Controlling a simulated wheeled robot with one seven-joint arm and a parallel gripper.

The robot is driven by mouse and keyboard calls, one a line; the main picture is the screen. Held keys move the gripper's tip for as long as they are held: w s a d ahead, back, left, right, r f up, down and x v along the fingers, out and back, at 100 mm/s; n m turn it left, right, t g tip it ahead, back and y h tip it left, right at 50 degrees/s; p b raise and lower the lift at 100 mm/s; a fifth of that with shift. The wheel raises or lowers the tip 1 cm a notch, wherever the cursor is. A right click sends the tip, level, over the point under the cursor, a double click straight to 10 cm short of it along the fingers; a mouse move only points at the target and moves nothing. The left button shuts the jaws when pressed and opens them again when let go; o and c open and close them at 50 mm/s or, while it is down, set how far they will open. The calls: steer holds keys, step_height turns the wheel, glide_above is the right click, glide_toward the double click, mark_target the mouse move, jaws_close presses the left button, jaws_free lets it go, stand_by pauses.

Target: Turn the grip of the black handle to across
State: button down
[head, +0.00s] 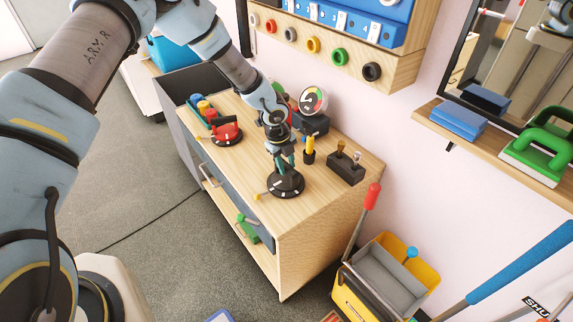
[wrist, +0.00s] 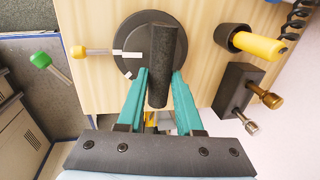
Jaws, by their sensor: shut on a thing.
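The black handle is a dark bar grip (wrist: 164,50) over a round black base plate (wrist: 130,35), which also shows in the head view (head: 286,187). In the wrist view the grip runs up and down the picture, roughly square to a yellow-tipped pin (wrist: 82,52) at the base's left edge. White marks show on the left part of the base. My gripper (wrist: 161,75) has its teal fingers on either side of the grip's near end, shut on it. In the head view my gripper (head: 285,164) points down over the base and mostly hides the grip.
A red handle (head: 226,128) on a similar base stands to the left on the wooden bench top. A dial gauge (head: 313,101) is behind. A yellow-handled tool in a black cup (head: 309,150) and a dark block with two knobs (head: 346,168) stand close on the right.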

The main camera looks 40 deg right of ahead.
steer(key=shift+b, duration=0.3)
steer(key=n+b, duration=0.2)
steer(key=b, duration=0.1)
steer(key=shift+s+d+f+n+t, duration=0.1)
steer(key=shift+d+f+n+t, duration=0.1)
steer(key=shift+n+t, duration=0.1)
steer(key=n+t+b, duration=0.1)
steer(key=n+b, duration=0.4)
steer(key=shift+d, duration=0.2)
steer(key=n+b, duration=0.1)
steer(key=n, duration=0.2)
steer(key=n+y+b, duration=0.1)
steer(key=n+b, duration=0.1)
steer(key=n, duration=0.1)
steer(key=shift+d+r+t+b, duration=0.1)
steer(key=shift+d+t+b, duration=0.1)
steer(key=shift+t+b, duration=0.1)
steer(key=shift+w+r+n+y+b, duration=0.15)
steer(key=shift+n+b, duration=0.1)
steer(key=shift+n, duration=0.45)
steer(key=shift+w+f+n+y+b, duration=0.1)
steer(key=shift+n+y+b, duration=0.15)
steer(key=shift+n, duration=0.45)
steer(key=shift+w+r+n+y+b, duration=0.1)
steer(key=shift+n+b, duration=0.15)
steer(key=shift+n, duration=0.45)
steer(key=c, duration=0.6)
jaws_free()
